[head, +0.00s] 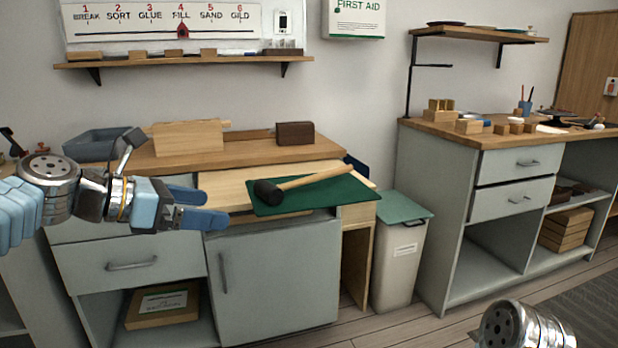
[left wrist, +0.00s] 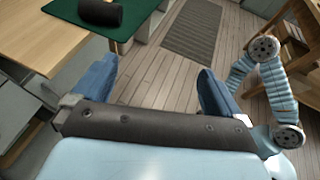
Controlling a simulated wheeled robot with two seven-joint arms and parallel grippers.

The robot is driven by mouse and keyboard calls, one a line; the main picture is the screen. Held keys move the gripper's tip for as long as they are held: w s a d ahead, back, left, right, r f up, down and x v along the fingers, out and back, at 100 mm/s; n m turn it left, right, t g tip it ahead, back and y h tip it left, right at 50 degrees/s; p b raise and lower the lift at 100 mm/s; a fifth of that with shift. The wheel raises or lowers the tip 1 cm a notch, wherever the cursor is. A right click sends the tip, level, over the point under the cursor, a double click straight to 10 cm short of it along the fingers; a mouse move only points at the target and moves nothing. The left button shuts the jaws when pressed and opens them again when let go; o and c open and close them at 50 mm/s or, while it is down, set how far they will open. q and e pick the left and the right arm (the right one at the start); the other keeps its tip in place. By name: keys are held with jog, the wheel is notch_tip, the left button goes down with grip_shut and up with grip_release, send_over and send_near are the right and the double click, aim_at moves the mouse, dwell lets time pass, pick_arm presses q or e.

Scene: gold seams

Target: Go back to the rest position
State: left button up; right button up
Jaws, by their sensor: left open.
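My left gripper (head: 205,207) comes in from the left in the head view, in front of the left workbench (head: 250,150). Its blue fingers are apart with nothing between them. In the left wrist view the open fingers (left wrist: 158,90) have wooden floor behind them. My right gripper is not in view; a silver part of my own body shows at the bottom right of the head view. A mallet (head: 300,186) with a black head lies on a green mat (head: 325,195), to the right of my left gripper. The mallet head (left wrist: 100,12) also shows in the left wrist view.
A grey bin (head: 398,265) with a green lid stands right of the left workbench. A second bench (head: 480,137) with wooden blocks stands at the right. A grey tray (head: 95,143), a wooden box (head: 187,137) and a dark brown block (head: 295,133) are on the left bench.

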pick_arm(q)
jog(key=w+d+f+n+h, duration=0.1)
jog(key=w+d+f+n, duration=0.3)
jog(key=f+n, duration=0.25)
jog(key=w+d+f+n+h, duration=0.1)
jog(key=w+d+f+n, duration=0.35)
jog(key=f+n, duration=0.2)
notch_tip(320, 180, down, 27)
jog(key=s+a+n+t+y+p, duration=0.1)
jog(key=n+y, duration=0.4)
jog(key=n, duration=1.4)
jog(key=s+a+f+n+g+y, duration=0.2)
jog(key=s+f+n+y, duration=0.1)
jog(key=s+f+n, duration=0.65)
jog(key=s+f+n+g, duration=0.3)
jog(key=s+f, duration=0.2)
jog(key=s, duration=0.3)
jog(key=s+f+n+g+y, duration=0.1)
jog(key=s+f+n+g, duration=0.2)
jog(key=s+f, duration=0.3)
jog(key=shift+s+d+f+n+p, duration=0.3)
jog(key=shift+s+n, duration=0.25)
jog(key=shift+s, duration=0.5)
